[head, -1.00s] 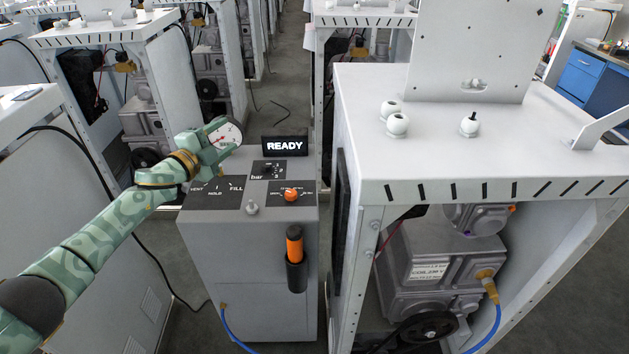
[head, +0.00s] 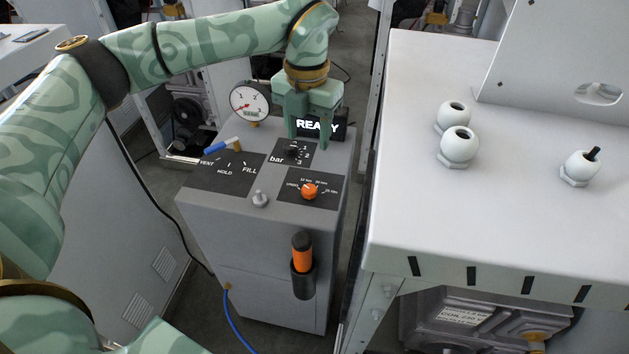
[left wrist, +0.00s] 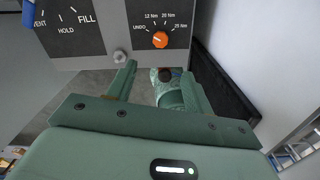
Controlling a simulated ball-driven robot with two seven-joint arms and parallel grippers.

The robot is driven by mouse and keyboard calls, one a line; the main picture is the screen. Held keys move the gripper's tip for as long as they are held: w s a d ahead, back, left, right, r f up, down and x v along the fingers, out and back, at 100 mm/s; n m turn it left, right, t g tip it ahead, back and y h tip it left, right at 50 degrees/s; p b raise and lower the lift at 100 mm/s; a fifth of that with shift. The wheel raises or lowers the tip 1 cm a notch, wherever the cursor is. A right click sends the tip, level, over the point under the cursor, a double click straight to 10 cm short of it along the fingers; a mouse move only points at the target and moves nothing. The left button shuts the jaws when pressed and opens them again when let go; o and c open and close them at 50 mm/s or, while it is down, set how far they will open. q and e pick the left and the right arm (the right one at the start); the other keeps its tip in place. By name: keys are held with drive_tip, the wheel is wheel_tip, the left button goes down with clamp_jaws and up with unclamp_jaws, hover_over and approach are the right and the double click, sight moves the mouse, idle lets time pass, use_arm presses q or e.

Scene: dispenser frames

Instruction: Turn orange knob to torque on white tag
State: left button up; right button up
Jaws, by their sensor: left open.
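The orange knob (head: 310,190) sits on a black dial plate on top of the grey dispenser; it also shows in the left wrist view (left wrist: 160,40). Its scale reads UNDO, 12 Nm, 20 Nm and 25 Nm; I cannot tell for sure where it points. My left gripper (head: 308,141) is open and empty, fingers downward, above the panel behind the knob, in front of the READY display (head: 333,126). In the left wrist view its fingers (left wrist: 158,78) are apart, below the knob in the picture. The white tag (head: 464,315) is on the grey gearbox; its torque is too small to read.
The pressure gauge (head: 249,103) and blue-handled lever (head: 222,145) stand left of my gripper. The small bar knob (head: 292,151) is close below it. An orange-and-black tool (head: 302,256) sits in a front holder. A white bench (head: 420,200) stands to the right.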

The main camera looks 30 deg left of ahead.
sight(309, 188)
use_arm(q)
wheel_tip(309, 188, down, 14)
drive_tip(key=b, duration=0.3)
drive_tip(key=shift+r+b, duration=0.2)
drive_tip(key=shift+b, duration=0.15)
drive_tip(key=shift+f, duration=0.45)
drive_tip(key=c, duration=1)
